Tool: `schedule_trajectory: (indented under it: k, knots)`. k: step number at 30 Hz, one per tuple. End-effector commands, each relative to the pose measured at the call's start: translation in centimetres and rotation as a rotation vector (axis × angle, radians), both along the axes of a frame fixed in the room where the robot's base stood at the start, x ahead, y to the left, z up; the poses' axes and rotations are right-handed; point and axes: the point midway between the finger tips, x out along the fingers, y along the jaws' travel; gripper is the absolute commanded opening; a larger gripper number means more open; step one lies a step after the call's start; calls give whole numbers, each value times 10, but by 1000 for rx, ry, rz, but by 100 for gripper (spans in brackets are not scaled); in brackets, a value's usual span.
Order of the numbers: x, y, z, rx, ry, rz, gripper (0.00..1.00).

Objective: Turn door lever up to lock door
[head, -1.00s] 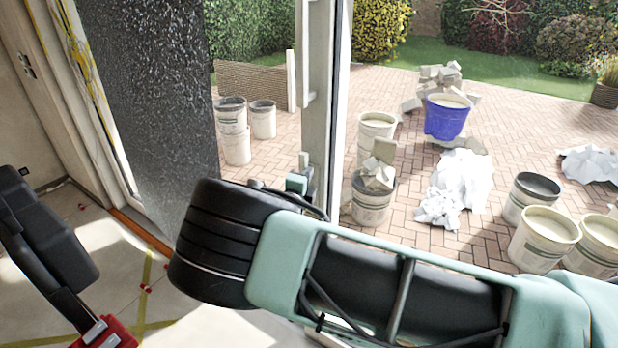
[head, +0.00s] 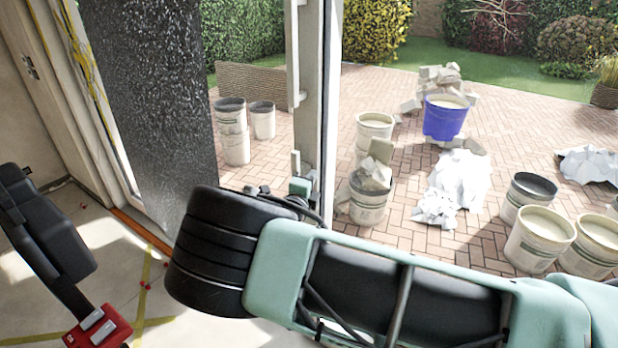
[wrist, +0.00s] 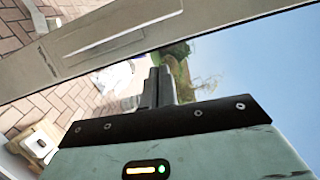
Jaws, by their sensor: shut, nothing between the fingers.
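The door's pale lever (head: 293,60) stands upright along the door's grey stile (head: 313,110) in the head view; its top runs out of the picture. In the wrist view a long flat pale handle (wrist: 122,32) lies along the stile, which crosses the picture at a slant. My gripper (head: 295,161) is shut and empty, below the lever's lower end in the head view. In the wrist view my gripper's dark fingers (wrist: 160,76) sit together by the stile's lower edge. I cannot tell whether they touch it. My forearm hides the stile's lower part.
Outside on the brick paving (head: 400,205) are several buckets, a blue tub (head: 446,118), rubble and white crumpled sheets (head: 455,180). A dark speckled panel (head: 150,105) stands at left. A red-and-black tool (head: 97,328) is at lower left. Yellow tape marks the floor.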

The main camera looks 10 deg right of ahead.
Motion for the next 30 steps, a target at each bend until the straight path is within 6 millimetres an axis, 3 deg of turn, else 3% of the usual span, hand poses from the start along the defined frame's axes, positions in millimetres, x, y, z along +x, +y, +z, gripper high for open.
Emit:
schedule_trajectory:
  k: [15, 30]
  knots:
    - [-65, 43, -4, 1, 2, 2, 0]
    - [-76, 49, -2, 0, 1, 1, 0]
